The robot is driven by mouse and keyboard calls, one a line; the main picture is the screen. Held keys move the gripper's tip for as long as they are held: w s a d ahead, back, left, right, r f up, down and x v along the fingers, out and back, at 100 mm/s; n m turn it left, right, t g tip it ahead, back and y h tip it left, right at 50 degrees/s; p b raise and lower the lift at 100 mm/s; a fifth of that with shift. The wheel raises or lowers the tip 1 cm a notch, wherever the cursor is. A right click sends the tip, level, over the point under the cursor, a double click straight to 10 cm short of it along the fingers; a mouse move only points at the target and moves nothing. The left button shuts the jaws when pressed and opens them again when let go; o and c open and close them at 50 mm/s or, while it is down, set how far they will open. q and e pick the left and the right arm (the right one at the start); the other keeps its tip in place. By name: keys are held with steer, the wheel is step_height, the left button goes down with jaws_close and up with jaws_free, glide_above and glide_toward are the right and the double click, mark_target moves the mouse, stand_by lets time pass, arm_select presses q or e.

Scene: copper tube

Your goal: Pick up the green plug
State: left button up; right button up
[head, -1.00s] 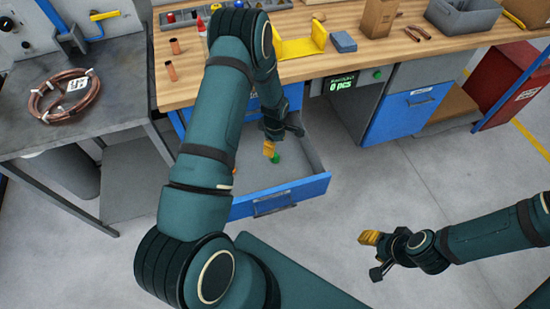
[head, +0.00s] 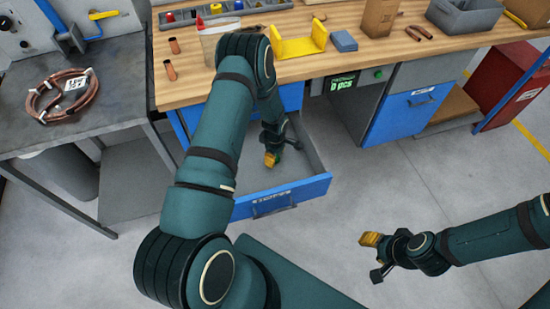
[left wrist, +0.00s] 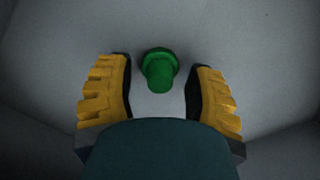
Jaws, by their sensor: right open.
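The green plug (left wrist: 160,70) stands on the grey floor of the open blue drawer. In the left wrist view it is between the tips of my left gripper's yellow-padded fingers (left wrist: 161,70), with a gap on each side. My left gripper (head: 270,159) is open and reaches down into the drawer in the head view. The plug is hidden there behind the gripper. My right gripper (head: 373,257) is open and empty, held above the floor at the right.
The open drawer (head: 318,185) has side walls around my left gripper. The wooden workbench (head: 290,68) above carries a yellow holder (head: 300,46), a blue block (head: 343,41) and copper pieces (head: 170,69). A coil of copper tube (head: 40,103) lies on the grey side table.

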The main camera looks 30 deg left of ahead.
arm_select(q)
steer(key=c, duration=0.6)
steer(key=shift+c, duration=0.2)
steer(key=shift+r, duration=0.2)
step_height(320, 180, up, 18)
steer(key=p, duration=0.3)
steer(key=s+d+r+m, duration=0.4)
steer(key=d+m, duration=0.3)
steer(key=m, duration=0.2)
steer(key=s+d+r+m, duration=0.3)
steer(key=d+r+m, duration=0.1)
steer(key=d+m, duration=0.3)
steer(key=m, duration=0.2)
steer(key=shift+s+r+m, duration=0.25)
steer(key=shift+s+m, duration=0.15)
